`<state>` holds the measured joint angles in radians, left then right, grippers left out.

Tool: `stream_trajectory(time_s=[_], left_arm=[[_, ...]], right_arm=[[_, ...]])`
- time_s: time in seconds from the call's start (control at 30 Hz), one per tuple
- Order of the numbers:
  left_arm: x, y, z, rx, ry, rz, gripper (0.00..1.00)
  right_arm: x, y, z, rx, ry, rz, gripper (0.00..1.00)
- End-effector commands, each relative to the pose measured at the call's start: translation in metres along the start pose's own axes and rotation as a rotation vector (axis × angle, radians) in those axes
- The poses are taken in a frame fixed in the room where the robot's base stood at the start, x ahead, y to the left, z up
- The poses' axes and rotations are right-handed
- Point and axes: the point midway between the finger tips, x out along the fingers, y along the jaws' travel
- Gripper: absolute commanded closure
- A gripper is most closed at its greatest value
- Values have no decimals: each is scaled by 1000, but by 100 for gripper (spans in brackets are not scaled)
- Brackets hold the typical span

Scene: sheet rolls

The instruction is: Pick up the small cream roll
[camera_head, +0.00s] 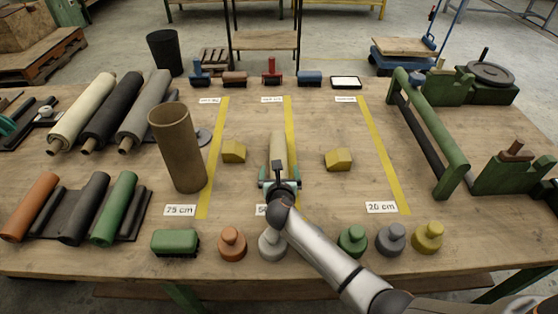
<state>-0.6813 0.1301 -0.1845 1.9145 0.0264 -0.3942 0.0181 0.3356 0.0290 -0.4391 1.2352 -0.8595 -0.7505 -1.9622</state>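The small cream roll (278,148) lies lengthwise on the wooden table, near the middle, just left of the central yellow line. My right gripper (280,181) is over its near end, its arm coming in from the lower right. One finger shows on each side of the roll; whether they touch it cannot be told. The near end of the roll is hidden by the gripper. My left gripper is not in view.
Yellow blocks (234,152) (338,159) lie on either side of the roll. A brown tube (177,148) stands at left, near a larger cream roll (82,112). Coloured knobbed weights (352,240) line the front. A green-framed roller (430,120) stands at right.

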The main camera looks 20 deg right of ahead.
Motion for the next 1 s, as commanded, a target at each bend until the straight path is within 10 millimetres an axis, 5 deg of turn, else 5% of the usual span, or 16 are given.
stream_trajectory(time_s=[0.43,1.0], left_arm=[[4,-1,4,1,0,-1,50],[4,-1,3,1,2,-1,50]], right_arm=[[17,0,0,1,0,0,0],[16,0,0,0,0,0,64]])
